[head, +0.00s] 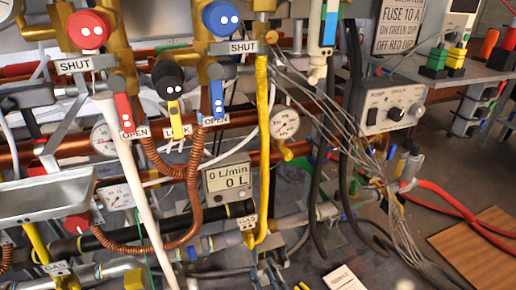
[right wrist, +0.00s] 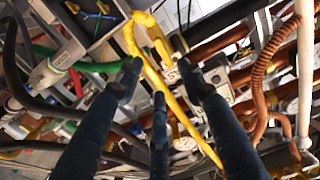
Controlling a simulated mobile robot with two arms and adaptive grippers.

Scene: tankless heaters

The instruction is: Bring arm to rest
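My right gripper (head: 270,272) shows at the bottom edge of the head view, only its dark fingertips in the picture. It is in front of and below the yellow gas pipe (head: 262,120). In the right wrist view the dark fingers of this gripper (right wrist: 158,85) are spread apart with nothing held between them. The yellow pipe (right wrist: 150,68) and a white tag lie beyond the fingertips; whether a finger touches the pipe I cannot tell. My left gripper is not in view.
Copper pipes, red and blue valve knobs (head: 220,18), gauges and a flow meter (head: 228,180) crowd the wall ahead. Thin grey wires (head: 335,120) and black hoses hang right of the yellow pipe. A control box (head: 393,107) and a brown board (head: 480,250) are at right.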

